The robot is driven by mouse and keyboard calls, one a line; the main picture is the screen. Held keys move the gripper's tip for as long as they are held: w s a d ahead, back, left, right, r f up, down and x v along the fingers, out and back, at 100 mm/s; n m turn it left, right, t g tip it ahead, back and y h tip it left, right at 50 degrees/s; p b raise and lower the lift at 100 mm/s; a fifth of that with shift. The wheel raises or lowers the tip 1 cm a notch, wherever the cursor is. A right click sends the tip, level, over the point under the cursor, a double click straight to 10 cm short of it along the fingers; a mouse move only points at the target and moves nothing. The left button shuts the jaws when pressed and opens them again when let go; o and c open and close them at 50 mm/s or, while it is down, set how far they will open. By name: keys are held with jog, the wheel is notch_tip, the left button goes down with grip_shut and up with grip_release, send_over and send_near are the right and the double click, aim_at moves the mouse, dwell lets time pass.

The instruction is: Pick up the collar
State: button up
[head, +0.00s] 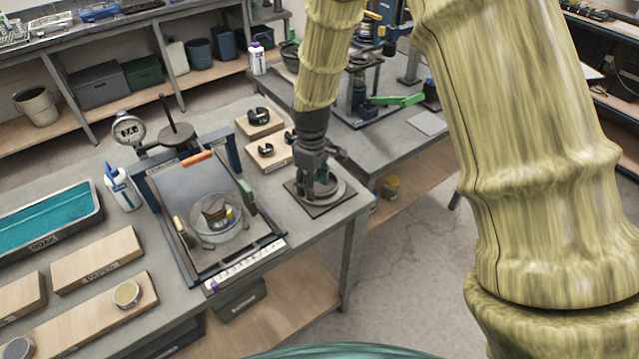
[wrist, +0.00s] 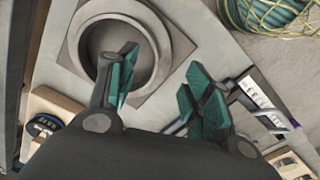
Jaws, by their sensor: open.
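A wide grey ring (head: 339,190), which looks like the collar, lies flat on a square plate (head: 318,211) near the bench's right corner. It also shows in the wrist view (wrist: 163,45), top left, with a hollow middle. My gripper (head: 318,188) points down over it and hides part of it in the head view. The left fingertip overlaps the ring's opening; the right one shows outside the ring. I cannot tell whether either finger touches it.
Wooden blocks with black round parts (head: 259,116) (head: 267,150) stand just behind left of my gripper. A framed tray with a glass bowl (head: 216,217) is to the left. A second bench with a green-handled device (head: 396,100) stands behind right.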

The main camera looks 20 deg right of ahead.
jog(key=shift+s+f, duration=0.15)
jog(key=shift+f, duration=0.1)
jog(key=f, duration=0.1)
jog(key=w+f+p, duration=0.1)
jog(key=f, duration=0.1)
jog(key=shift+a, duration=0.15)
jog(key=shift+s+f+p, duration=0.2)
jog(key=shift+f+p, duration=0.15)
jog(key=shift+p, duration=0.05)
jog(key=shift+f, duration=0.15)
jog(key=shift+w, duration=0.1)
grip_shut()
